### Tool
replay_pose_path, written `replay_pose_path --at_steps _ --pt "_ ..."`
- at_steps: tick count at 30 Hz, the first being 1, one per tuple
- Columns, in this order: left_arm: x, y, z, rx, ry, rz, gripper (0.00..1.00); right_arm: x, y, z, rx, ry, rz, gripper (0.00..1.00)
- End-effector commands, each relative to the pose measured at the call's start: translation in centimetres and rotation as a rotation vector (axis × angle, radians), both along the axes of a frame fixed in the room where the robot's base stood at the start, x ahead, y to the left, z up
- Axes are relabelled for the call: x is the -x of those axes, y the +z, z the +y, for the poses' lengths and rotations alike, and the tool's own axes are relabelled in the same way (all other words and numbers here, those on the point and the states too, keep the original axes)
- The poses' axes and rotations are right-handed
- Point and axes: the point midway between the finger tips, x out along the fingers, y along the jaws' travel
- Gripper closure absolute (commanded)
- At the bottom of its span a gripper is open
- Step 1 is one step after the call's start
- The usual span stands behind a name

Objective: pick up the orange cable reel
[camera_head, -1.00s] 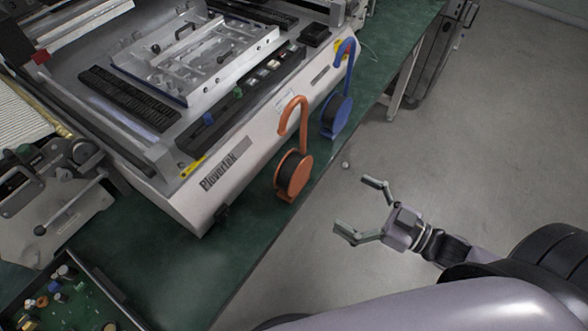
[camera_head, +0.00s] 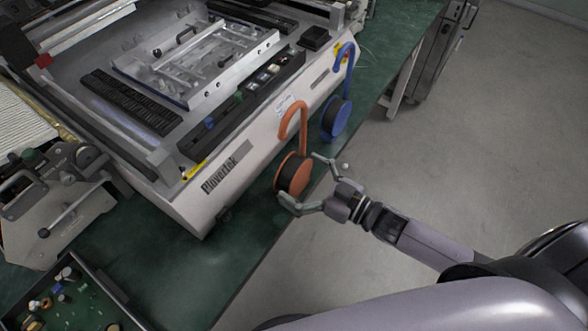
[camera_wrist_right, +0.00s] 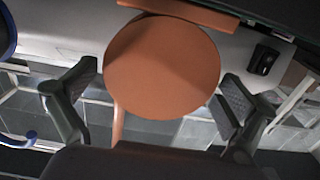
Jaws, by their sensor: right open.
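The orange cable reel (camera_head: 295,174) stands upright on the green table in front of the white machine, its curved hook rising above it. In the right wrist view the reel's round orange face (camera_wrist_right: 162,68) fills the upper middle. My right gripper (camera_head: 302,182) is open at the reel, with one finger on its near side and one on its far side. In the wrist view the open fingers (camera_wrist_right: 158,95) stand left and right of the face, with gaps visible beside it. My left gripper is not in view.
A blue cable reel (camera_head: 336,118) stands just behind the orange one. The white machine (camera_head: 235,165) is close behind both. The green table (camera_head: 180,262) ends in an edge near the reel. A tray of small parts (camera_head: 75,295) is at lower left.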

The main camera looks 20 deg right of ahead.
Motion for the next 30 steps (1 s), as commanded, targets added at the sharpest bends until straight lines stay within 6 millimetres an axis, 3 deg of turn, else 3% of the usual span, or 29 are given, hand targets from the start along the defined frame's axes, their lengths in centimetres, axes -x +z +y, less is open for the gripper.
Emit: replay_pose_path --at_steps 4,12,30 --pt "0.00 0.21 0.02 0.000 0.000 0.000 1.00 -1.20 0.01 0.90 0.000 -0.001 0.000 0.00" --pt "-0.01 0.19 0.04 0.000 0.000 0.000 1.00 -1.34 -0.12 1.08 0.001 0.000 0.002 0.00" --pt "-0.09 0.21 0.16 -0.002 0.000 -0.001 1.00 -1.32 -0.09 1.04 0.001 0.000 0.001 0.39"
